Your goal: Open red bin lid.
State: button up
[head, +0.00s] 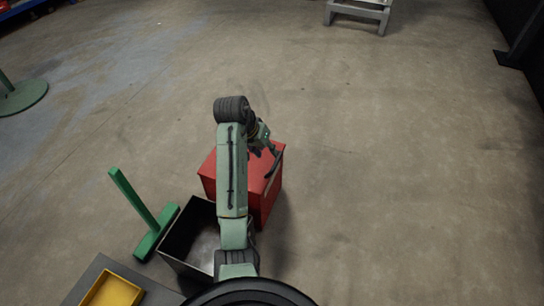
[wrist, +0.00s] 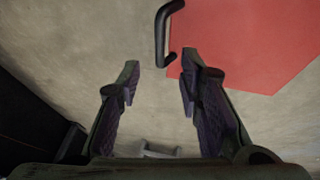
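The red bin (head: 265,205) stands on the floor just beyond my arm, and its red lid (head: 207,170) looks closed. My arm hides part of the lid in the head view. The lid (wrist: 250,40) fills the upper right of the wrist view. A dark bar handle (wrist: 160,32) sits at its left edge. My gripper (wrist: 160,68) is open and empty, its two fingers wide apart. The fingertips are just below the handle in the wrist view, apart from it as far as I can see. In the head view my gripper (head: 265,148) is over the far right part of the lid.
An open dark bin (head: 180,243) stands at the near left of the red bin. A green T-shaped piece (head: 150,222) lies left of that. A yellow tray (head: 113,289) on a grey surface is at the bottom left. The floor to the right is clear.

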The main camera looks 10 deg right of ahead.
aim_at(276, 162)
jog(key=b+x, duration=0.1)
jog(key=x, duration=0.8)
jog(key=shift+f, duration=0.15)
jog(key=shift+c, duration=0.2)
grip_shut()
dwell(0.4)
